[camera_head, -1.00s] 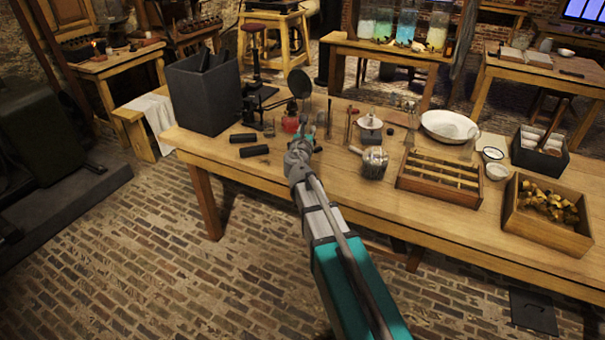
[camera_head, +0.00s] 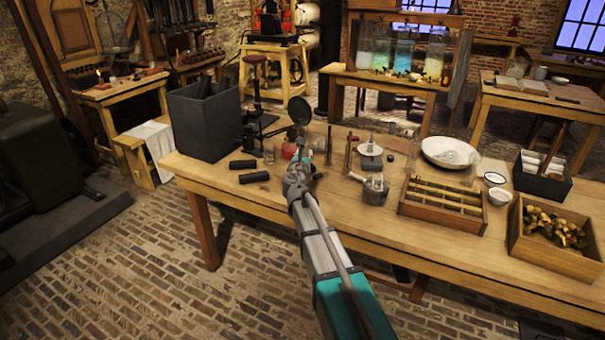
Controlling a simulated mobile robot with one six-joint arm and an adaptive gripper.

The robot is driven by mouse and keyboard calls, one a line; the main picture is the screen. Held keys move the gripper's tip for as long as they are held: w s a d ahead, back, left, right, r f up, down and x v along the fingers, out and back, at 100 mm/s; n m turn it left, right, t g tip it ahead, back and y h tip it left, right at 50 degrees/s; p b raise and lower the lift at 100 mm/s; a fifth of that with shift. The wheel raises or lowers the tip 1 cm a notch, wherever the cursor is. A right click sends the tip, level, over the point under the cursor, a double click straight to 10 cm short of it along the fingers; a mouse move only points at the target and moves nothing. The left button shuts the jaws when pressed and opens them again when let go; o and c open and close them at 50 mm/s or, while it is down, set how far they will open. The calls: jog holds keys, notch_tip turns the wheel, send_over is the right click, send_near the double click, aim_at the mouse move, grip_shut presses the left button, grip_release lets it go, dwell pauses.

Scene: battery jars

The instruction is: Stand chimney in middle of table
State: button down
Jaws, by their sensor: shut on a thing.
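My gripper (camera_head: 301,160) is over the left part of the long wooden table (camera_head: 330,212), beside a red object (camera_head: 289,150). My own wrist hides most of its fingers. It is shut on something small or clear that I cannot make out. I cannot pick out the chimney for certain. A clear glass piece (camera_head: 269,153) stands just left of the red object. Something clear also shows by the white bowl (camera_head: 440,146), too faint to name.
A tall dark box (camera_head: 200,130) stands at the table's left end, with black cylinders (camera_head: 254,177) near it. A metal pot (camera_head: 373,192), a slotted wooden tray (camera_head: 415,213) and a crate of brass pieces (camera_head: 522,247) stand to the right. The front edge strip between is clear.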

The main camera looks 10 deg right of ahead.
jog(key=w+f+b, duration=0.6)
jog(key=w, duration=0.1)
jog(key=shift+w+d+f, duration=0.2)
jog(key=shift+w+f, duration=0.05)
jog(key=shift+f, duration=0.05)
jog(key=shift+w+f+b, duration=0.2)
jog(key=shift+f+b, duration=0.8)
jog(key=shift+w+f+b, duration=0.2)
jog(key=shift+f+b, duration=0.75)
jog(key=shift+f, duration=0.25)
jog(key=shift+c, duration=1.9)
grip_release()
jog(key=shift+r, duration=0.1)
jog(key=shift+r, duration=0.2)
